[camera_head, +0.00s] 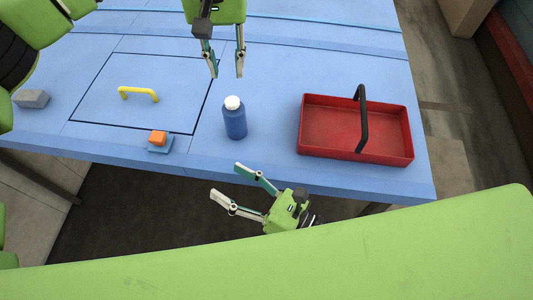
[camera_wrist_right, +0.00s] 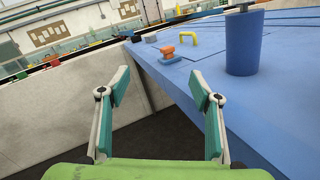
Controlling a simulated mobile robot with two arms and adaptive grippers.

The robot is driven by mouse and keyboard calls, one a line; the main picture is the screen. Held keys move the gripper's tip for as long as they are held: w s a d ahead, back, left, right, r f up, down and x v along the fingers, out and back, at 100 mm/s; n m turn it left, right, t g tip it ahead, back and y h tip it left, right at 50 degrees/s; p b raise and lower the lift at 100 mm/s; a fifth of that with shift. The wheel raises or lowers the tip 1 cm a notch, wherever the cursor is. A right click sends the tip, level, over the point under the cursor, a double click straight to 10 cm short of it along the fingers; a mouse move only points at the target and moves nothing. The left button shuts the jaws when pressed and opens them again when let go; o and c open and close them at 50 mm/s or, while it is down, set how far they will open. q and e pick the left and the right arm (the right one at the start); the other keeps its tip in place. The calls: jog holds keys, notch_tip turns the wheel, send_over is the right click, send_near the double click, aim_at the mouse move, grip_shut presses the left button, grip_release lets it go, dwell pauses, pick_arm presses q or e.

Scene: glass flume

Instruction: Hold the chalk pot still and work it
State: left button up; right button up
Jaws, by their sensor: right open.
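The chalk pot appears to be the blue bottle with a white cap (camera_head: 234,119), standing upright on the blue table. Its blue body (camera_wrist_right: 244,43) also shows at the upper right in the right wrist view, its top partly cut off. My left gripper (camera_head: 227,76) is above and beyond the pot in the head view, fingers apart and pointing down, with nothing between them. My right gripper (camera_head: 227,181) is off the table's near edge, open and empty, its fingers pointing up-left. In the right wrist view its fingers (camera_wrist_right: 160,80) are spread, with the pot to their right.
A red tray (camera_head: 310,149) with a black handle stands right of the pot. Left are a panel with a yellow handle (camera_head: 138,94), an orange block on a blue base (camera_head: 158,140) and a grey block (camera_head: 31,99). The table around the pot is clear.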

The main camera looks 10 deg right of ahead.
aim_at(241, 126)
jog(key=w+d+t+h, duration=0.1)
jog(key=w+d+h, duration=0.1)
jog(key=w+d+t+h, duration=0.1)
jog(key=w+d+h, duration=0.1)
jog(key=d, duration=0.1)
jog(key=w+d+m+t+h, duration=0.1)
jog(key=w+d+t+h, duration=0.1)
jog(key=d, duration=0.1)
jog(key=shift+d+r, duration=0.25)
jog(key=shift+r, duration=0.05)
jog(key=x, duration=1.3)
jog(key=shift+w, duration=0.3)
jog(key=c, duration=1.3)
pick_arm(q)
jog(key=shift+o, duration=1)
jog(key=shift+f, duration=0.2)
notch_tip(241, 126, down, 4)
jog(key=shift+r+m, duration=0.1)
jog(key=shift+m, duration=0.7)
jog(key=shift+f, duration=3.3)
pick_arm(e)
jog(key=shift+f, duration=0.1)
